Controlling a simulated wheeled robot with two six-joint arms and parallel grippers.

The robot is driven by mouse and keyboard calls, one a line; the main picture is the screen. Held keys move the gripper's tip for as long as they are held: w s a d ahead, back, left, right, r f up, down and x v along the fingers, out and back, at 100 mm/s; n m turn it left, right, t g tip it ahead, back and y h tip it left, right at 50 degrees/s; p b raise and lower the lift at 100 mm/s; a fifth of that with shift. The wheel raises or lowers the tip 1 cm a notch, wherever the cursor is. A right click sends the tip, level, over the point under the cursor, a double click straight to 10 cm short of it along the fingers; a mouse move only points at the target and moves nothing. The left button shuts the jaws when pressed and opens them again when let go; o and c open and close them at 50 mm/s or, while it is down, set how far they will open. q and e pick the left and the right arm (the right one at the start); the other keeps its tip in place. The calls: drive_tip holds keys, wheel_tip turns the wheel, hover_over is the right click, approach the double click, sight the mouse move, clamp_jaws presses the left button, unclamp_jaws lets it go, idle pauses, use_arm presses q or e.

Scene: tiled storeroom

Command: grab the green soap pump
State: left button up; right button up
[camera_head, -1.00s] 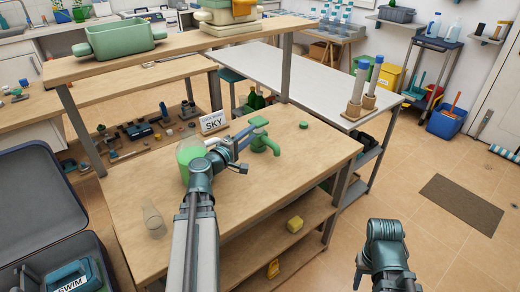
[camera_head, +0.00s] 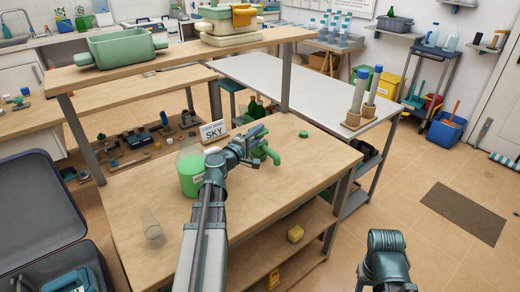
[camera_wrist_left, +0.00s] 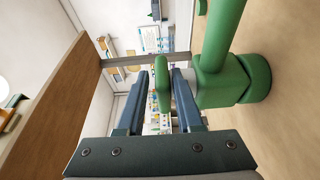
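The green soap pump (camera_head: 266,154) stands on the wooden table, a tap-like green body with a bent spout. My left gripper (camera_head: 260,132) is at its upper part and hides some of it. In the left wrist view, the gripper (camera_wrist_left: 160,85) is open. A narrow green part of the pump (camera_wrist_left: 163,84) lies between the two blue fingers, closer to the right finger, with a gap to the left finger. The thicker green body of the pump is right of the fingers. My right arm shows at the lower right of the head view; its gripper is out of sight.
A clear jar with green contents (camera_head: 190,174) stands left of my left wrist. An empty glass (camera_head: 151,226) is nearer the front. A raised shelf (camera_head: 180,62) runs behind.

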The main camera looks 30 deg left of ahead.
sight(265, 128)
use_arm(q)
drive_tip(key=w, duration=0.5)
drive_tip(key=shift+f, duration=0.15)
clamp_jaws()
drive_tip(key=shift+s, duration=0.1)
idle(1.1)
